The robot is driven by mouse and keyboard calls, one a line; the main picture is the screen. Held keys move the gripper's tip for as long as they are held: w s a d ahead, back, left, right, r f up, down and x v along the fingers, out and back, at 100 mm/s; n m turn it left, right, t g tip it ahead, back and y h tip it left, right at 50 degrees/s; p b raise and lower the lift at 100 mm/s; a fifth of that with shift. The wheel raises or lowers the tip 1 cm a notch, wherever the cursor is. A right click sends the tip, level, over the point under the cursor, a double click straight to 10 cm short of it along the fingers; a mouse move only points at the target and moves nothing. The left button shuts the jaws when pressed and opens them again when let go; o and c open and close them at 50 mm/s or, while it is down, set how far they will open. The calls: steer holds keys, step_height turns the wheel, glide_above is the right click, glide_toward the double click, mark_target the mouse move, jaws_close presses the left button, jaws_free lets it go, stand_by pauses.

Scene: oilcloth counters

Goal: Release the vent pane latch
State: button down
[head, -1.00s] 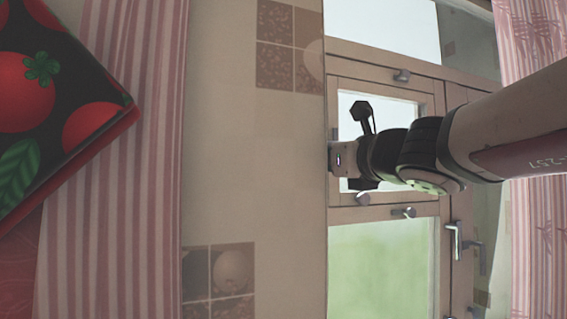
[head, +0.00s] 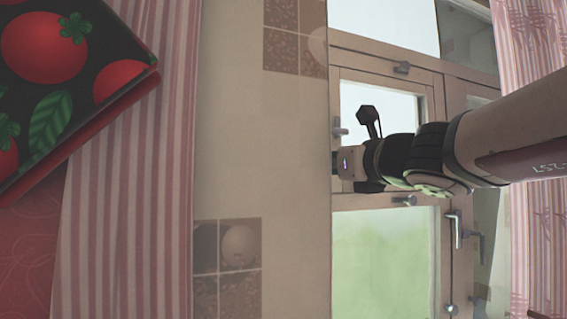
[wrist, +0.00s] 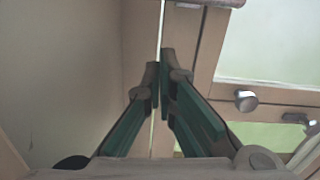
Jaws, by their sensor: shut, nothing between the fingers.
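The vent pane (head: 408,98) is a small glazed sash in a pale wooden frame in the head view. A small grey handle, seemingly its latch (head: 338,130), sits on the sash's left edge beside the tiled wall. My gripper (head: 335,163) is just below that handle in the picture, by the same left edge; its body hides the lower part of the sash. In the wrist view its green fingers (wrist: 160,82) are shut and empty, in front of a light seam along the wooden frame. I cannot tell whether they touch anything.
Grey fittings (head: 402,68) sit on the frame; a round grey knob (wrist: 245,100) shows right of the fingers. Larger window handles (head: 455,230) are at lower right. A tomato-patterned object (head: 60,75) lies far left, by a striped curtain (head: 125,190).

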steer(key=p+v, duration=0.1)
steer(key=v, duration=0.9)
steer(key=shift+f, duration=0.15)
